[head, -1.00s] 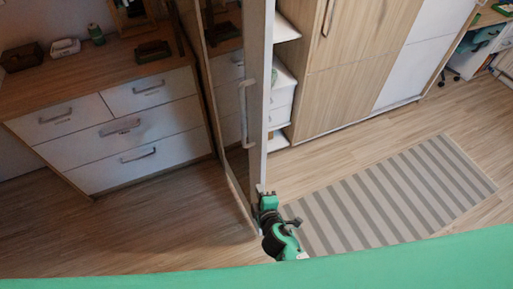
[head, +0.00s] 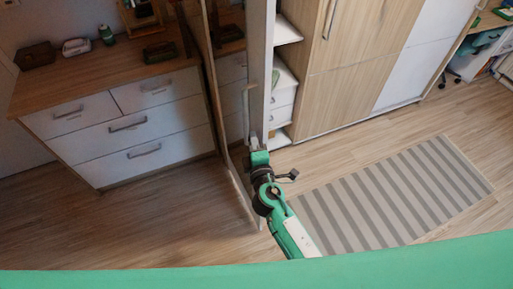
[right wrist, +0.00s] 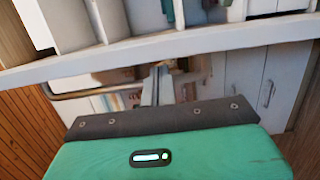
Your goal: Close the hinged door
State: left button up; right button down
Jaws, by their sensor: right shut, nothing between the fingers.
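The hinged door (head: 262,60) stands open and shows nearly edge-on in the head view, with a mirror-like face on its left side and a pale handle (head: 247,105) near its edge. My right gripper (head: 254,142) is at the door's free edge, just below the handle; I cannot tell whether it touches the door. Its closed fingers also show in the right wrist view (right wrist: 158,84), with nothing between them. A pale band (right wrist: 160,48), seemingly the door's edge, crosses that view just beyond the fingertips. My left gripper is out of view.
A white-fronted dresser (head: 130,128) with small items on top stands left of the door. A wardrobe with open shelves (head: 283,75) and wood panels (head: 350,65) is behind and right. A striped rug (head: 390,195) lies on clear floor at the right.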

jog(key=shift+w+a, duration=0.1)
jog(key=shift+w, duration=0.9)
